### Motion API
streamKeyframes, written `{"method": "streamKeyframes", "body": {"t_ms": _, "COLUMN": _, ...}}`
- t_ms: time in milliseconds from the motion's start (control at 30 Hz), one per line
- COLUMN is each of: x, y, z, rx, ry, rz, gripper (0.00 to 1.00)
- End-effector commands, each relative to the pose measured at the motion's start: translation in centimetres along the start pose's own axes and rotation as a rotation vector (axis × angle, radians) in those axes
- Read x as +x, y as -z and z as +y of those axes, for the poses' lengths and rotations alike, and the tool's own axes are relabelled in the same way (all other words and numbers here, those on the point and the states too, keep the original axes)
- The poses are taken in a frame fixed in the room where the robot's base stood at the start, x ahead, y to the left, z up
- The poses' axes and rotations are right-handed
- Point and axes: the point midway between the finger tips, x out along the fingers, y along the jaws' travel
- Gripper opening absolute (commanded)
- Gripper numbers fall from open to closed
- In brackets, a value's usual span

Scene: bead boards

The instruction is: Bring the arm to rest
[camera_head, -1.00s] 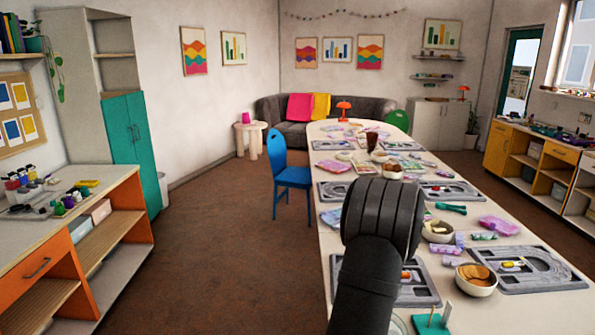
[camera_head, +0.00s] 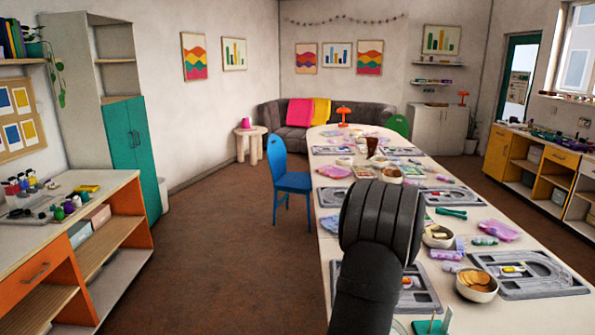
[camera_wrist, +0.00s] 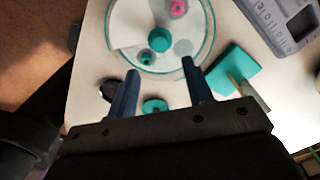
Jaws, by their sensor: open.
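My arm (camera_head: 378,235) rises over the near part of the long table (camera_head: 310,270), bent at a dark ribbed joint; my gripper's fingers are hidden in the head view. In the wrist view my gripper (camera_wrist: 160,68) is open, with two dark fingers apart and nothing held between them. The fingers point toward a clear round dish (camera_wrist: 106,28), with a teal bead (camera_wrist: 159,40) and a pink bead (camera_wrist: 178,8) in it. A teal ring-shaped bead (camera_wrist: 154,105) lies between the fingers on the table side. I cannot tell the height of the fingers above the table.
A teal stand with pegs (camera_wrist: 222,68) is close to the right finger. Grey bead boards (camera_head: 540,290), bowls (camera_head: 476,292) and a pink-purple tray (camera_head: 500,231) crowd the table. A blue chair (camera_head: 291,182) stands at its left edge. The floor further left is open.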

Motion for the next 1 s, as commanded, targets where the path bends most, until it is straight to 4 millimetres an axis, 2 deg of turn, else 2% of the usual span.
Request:
{"method": "streamKeyframes", "body": {"t_ms": 33, "x": 1.2, "y": 0.0, "z": 0.1, "rx": 0.000, "ry": -0.005, "rz": 0.002, "gripper": 0.47}}
{"method": "streamKeyframes", "body": {"t_ms": 400, "x": 8.7, "y": 0.0, "z": 0.1, "rx": 0.000, "ry": -0.004, "rz": 0.001, "gripper": 0.47}}
{"method": "streamKeyframes", "body": {"t_ms": 1000, "x": 8.4, "y": 0.0, "z": 0.0, "rx": -0.495, "ry": 0.000, "rz": 0.000, "gripper": 0.47}}
